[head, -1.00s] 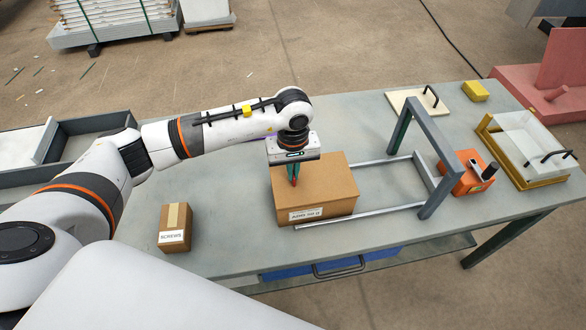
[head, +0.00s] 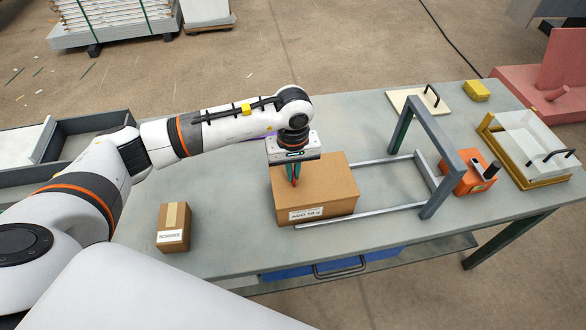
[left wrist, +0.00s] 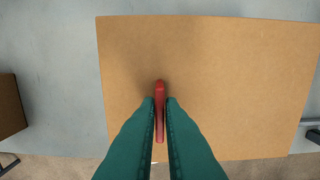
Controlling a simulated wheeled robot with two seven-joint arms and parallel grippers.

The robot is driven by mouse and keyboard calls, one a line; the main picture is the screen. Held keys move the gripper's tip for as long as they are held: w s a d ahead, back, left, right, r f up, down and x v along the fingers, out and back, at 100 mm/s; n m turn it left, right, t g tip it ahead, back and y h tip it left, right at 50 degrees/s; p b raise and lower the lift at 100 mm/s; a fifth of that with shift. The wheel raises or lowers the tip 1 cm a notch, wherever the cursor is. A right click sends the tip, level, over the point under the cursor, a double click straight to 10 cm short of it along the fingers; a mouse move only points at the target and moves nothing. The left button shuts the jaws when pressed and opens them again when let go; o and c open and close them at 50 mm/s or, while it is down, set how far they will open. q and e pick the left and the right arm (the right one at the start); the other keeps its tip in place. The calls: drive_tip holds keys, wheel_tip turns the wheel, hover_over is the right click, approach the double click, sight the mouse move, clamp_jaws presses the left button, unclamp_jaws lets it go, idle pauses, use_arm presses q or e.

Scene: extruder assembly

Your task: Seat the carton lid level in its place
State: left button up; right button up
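The brown carton (head: 318,202) stands on the grey table, a white label on its front. Its flat top panel, which looks like the carton lid (head: 330,175), covers the top and appears about level. It fills much of the left wrist view as a plain brown panel (left wrist: 235,85). My left gripper (head: 295,184) points down over the left part of the panel. Its teal fingers (left wrist: 161,105) are closed together around a narrow red piece, apparently a tab on the lid. Whether any gap runs under the lid cannot be seen. My right gripper is not in view.
A small screws carton (head: 174,227) stands at the left front. A grey frame (head: 441,183) with rails rises right of the carton, beside an orange device (head: 466,180). A clear-lidded yellow frame (head: 523,150), a cream handled panel (head: 408,101) and a yellow block (head: 476,91) lie farther right.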

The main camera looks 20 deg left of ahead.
use_arm(q)
drive_tip(key=o, duration=0.4)
wheel_tip(320, 180, up, 12)
drive_tip(key=shift+r+b, duration=0.1)
drive_tip(key=shift+b, duration=1.1)
